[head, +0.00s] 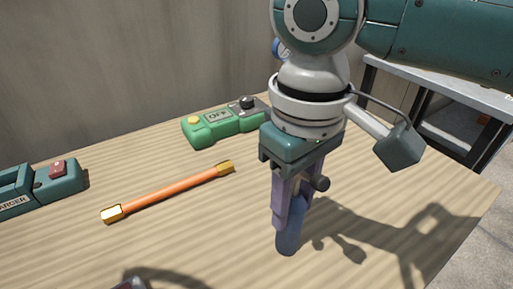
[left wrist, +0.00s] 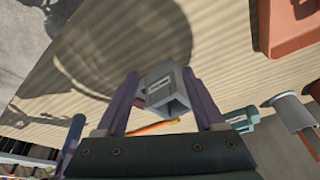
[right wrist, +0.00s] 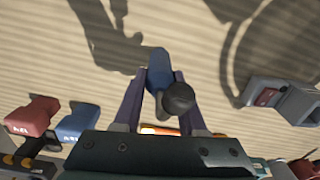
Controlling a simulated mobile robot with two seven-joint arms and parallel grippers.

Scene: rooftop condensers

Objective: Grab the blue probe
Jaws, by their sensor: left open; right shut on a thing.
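The blue probe (head: 289,240) stands roughly upright at the table in the head view, its lower end showing below my right gripper (head: 292,215). My right gripper is shut on it. In the right wrist view the probe (right wrist: 158,62) sits between the fingertips, with a dark round knob (right wrist: 179,98) at its side. The fingers hide part of the probe; whether its tip touches the table I cannot tell. My left gripper (left wrist: 160,73) is open. A grey box (left wrist: 158,75) shows between its fingers, apparently beyond them, on the table.
An orange bar with yellow ends (head: 170,191) lies left of the probe. A green box marked OFF (head: 222,124) is behind it, and a teal charger (head: 55,182) is at the far left. A red tool (right wrist: 33,118) shows in the right wrist view. The table's right side is clear.

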